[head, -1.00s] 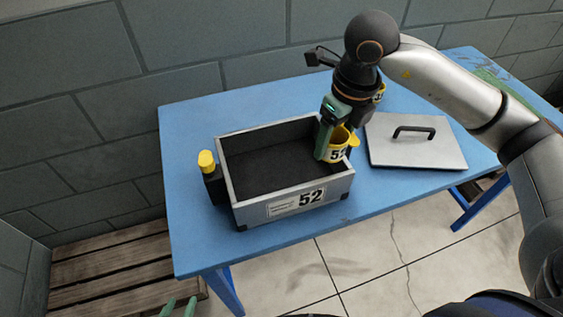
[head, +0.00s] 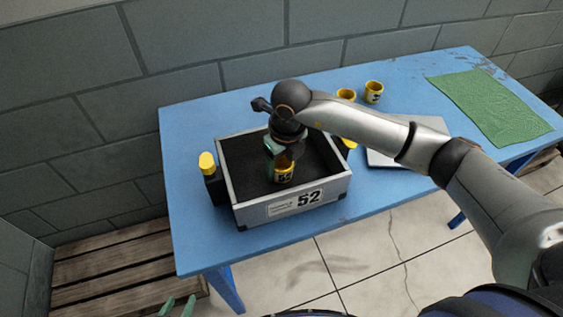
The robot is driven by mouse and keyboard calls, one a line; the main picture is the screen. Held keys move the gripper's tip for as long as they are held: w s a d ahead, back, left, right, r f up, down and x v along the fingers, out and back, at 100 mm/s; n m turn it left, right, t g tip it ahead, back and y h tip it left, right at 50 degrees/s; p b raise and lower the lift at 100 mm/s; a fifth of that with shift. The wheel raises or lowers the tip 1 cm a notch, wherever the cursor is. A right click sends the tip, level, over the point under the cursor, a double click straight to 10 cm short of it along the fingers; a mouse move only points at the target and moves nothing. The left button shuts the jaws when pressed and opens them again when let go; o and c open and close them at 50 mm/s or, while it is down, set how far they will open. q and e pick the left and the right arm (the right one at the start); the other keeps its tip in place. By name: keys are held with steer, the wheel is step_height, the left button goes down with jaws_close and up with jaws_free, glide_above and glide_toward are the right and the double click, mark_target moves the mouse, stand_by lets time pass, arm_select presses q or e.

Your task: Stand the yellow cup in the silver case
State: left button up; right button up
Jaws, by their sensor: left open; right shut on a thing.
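The silver case (head: 250,213), marked 52, stands open on the blue table with a dark lining. The yellow cup (head: 285,178), with dark marking, is upright inside the case, near its middle front. My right gripper (head: 283,160) reaches down into the case and is shut on this cup; its fingers hide the cup's upper part. I cannot tell whether the cup touches the case floor. My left gripper (head: 179,306) shows only its green fingertips at the bottom edge, apart and empty, well away from the case.
The case's lid (head: 384,158) lies right of it, partly behind my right arm. Two more yellow cups (head: 373,91) (head: 346,95) stand behind. A green cloth (head: 488,106) lies at the far right. A wooden pallet (head: 110,268) is on the floor.

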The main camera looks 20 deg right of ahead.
steer(key=shift+f, duration=0.1)
steer(key=o, duration=1.4)
steer(key=shift+c, duration=0.2)
step_height(320, 180, up, 12)
steer(key=s, duration=0.1)
steer(key=shift+s+d+b, duration=0.15)
steer(key=shift+d+b, duration=0.1)
steer(key=shift+b, duration=0.15)
